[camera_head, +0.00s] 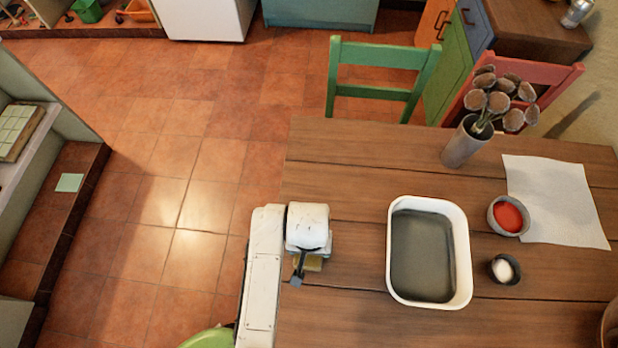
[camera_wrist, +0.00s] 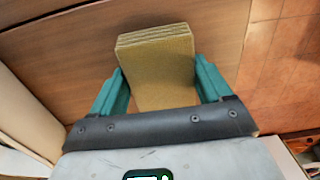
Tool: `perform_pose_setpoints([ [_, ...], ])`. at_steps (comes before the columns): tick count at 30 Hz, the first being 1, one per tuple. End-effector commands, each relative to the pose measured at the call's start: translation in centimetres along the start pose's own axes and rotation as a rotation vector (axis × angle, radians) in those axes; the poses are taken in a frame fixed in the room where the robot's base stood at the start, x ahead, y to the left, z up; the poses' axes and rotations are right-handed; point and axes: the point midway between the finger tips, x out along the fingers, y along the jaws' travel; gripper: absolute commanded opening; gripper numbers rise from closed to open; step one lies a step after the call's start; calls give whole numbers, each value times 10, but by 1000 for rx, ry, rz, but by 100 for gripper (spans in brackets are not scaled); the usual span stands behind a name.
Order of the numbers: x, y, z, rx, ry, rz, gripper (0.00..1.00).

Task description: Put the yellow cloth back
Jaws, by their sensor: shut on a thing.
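The yellow cloth (camera_wrist: 157,62) is a folded, layered block in the wrist view, between the two teal fingers of my gripper (camera_wrist: 160,76). The fingers are shut on its sides. In the head view, a small part of the cloth (camera_head: 314,264) shows below my gripper (camera_head: 303,270), at the left edge of the wooden table (camera_head: 340,180). My wrist hides most of it there.
A white-rimmed tray (camera_head: 391,250), a red-filled bowl (camera_head: 508,217), a small dark bowl (camera_head: 505,270), a white sheet (camera_head: 565,200) and a vase (camera_head: 465,145) stand on the table. A shelf unit (camera_head: 75,160) with a pale green square (camera_head: 69,183) is at left. Tiled floor lies between.

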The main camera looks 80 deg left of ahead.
Motion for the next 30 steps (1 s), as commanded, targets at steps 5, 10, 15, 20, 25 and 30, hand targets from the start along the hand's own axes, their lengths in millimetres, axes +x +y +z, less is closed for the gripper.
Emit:
perform_pose_setpoints([
  [5, 0, 0, 0, 0, 1, 0, 50],
  [10, 2, 0, 0, -1, 1, 0, 81],
  [15, 2, 0, 0, -1, 1, 0, 97],
  [20, 2, 0, 0, -1, 1, 0, 100],
  [25, -2, 0, 0, -1, 1, 0, 100],
  [30, -23, 0, -1, 0, 5, 1, 100],
])
